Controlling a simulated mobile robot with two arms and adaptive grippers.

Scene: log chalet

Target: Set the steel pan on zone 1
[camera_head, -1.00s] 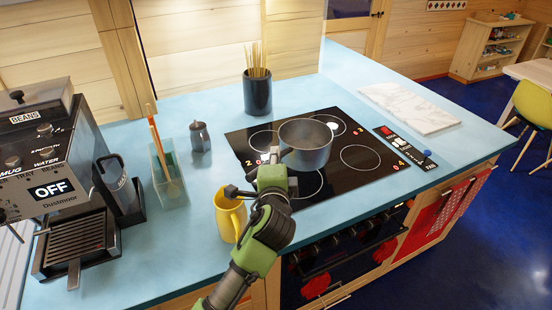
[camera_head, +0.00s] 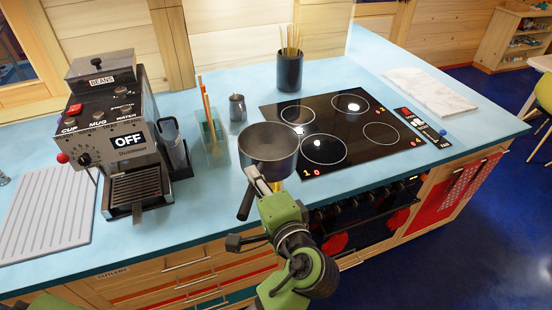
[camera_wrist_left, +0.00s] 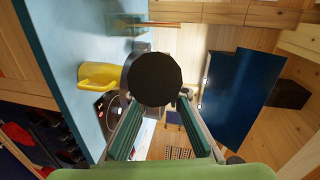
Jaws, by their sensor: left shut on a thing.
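The steel pan (camera_head: 268,150) is in the head view, left of the black hob (camera_head: 375,155) and over the blue counter; its height above the counter is unclear. My left gripper (camera_head: 262,186) is shut on the pan's dark handle, whose end sticks out at lower left. In the left wrist view, the handle's round black end (camera_wrist_left: 155,80) fills the space between the fingers of my left gripper (camera_wrist_left: 156,103). Zone 1 (camera_head: 323,149) is the front-left ring, marked by a lit 1, and is bare. My right gripper is not in view.
A yellow jug (camera_wrist_left: 98,76) stands close by on the counter, mostly hidden in the head view. A glass holder (camera_head: 215,145), small metal pitcher (camera_head: 237,108) and coffee machine (camera_head: 115,130) stand left. A dark pot (camera_head: 290,72) is behind. The other rings are empty.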

